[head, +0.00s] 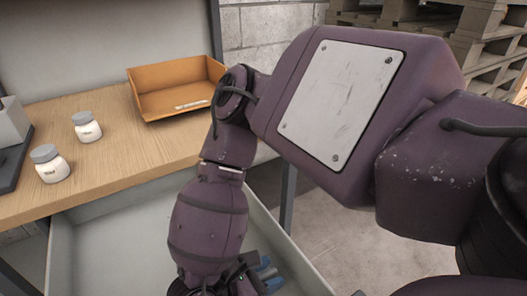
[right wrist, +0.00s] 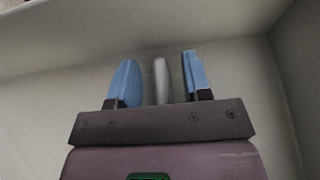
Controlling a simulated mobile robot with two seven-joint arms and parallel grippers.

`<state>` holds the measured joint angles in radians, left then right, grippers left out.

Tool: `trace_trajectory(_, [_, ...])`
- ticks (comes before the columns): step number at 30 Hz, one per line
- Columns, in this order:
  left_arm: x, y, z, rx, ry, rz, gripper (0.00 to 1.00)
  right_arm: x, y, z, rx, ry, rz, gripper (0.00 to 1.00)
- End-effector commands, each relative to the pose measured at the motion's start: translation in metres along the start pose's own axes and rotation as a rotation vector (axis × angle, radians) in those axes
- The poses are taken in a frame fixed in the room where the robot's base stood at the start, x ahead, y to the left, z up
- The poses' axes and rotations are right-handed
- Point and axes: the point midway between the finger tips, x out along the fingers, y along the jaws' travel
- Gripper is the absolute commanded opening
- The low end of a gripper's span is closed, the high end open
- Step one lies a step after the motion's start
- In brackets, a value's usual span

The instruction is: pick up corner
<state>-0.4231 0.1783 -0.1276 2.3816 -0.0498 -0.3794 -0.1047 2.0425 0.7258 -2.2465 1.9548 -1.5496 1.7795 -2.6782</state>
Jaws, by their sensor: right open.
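My right gripper (head: 266,272) reaches down into a pale grey bin below the table and is mostly hidden behind my own arm in the head view. In the right wrist view the gripper (right wrist: 160,72) is open, its two blue fingers apart. A narrow pale grey piece (right wrist: 161,82) stands upright between the fingers, with a gap showing on each side. It may be the corner, seen edge-on, but I cannot tell for sure. The head view does not show this piece. My left gripper is not in view.
The bin's wall (head: 160,205) surrounds the gripper; its inner walls (right wrist: 50,100) show close by in the wrist view. On the wooden table (head: 130,155) are an orange tray (head: 160,77), two white jars (head: 87,128) (head: 50,165) and a grey device. Pallets (head: 485,50) are stacked at the back right.

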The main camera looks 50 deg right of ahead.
Motion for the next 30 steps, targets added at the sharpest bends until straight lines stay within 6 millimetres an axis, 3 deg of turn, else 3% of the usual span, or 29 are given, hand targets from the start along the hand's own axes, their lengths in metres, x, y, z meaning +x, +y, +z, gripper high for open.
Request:
trace_trajectory(3, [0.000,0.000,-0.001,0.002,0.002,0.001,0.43,0.000,0.000,0.000,0.000,0.000,0.000,0.43])
trace_trajectory(12, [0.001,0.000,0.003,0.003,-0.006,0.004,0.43,-0.001,0.000,0.000,0.000,0.000,0.000,0.00])
trace_trajectory(23, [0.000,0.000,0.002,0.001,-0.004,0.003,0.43,-0.003,0.000,0.005,0.002,0.001,0.001,0.00])
trace_trajectory(30, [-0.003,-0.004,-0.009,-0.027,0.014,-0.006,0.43,-0.019,0.002,0.044,0.012,0.004,0.004,0.00])
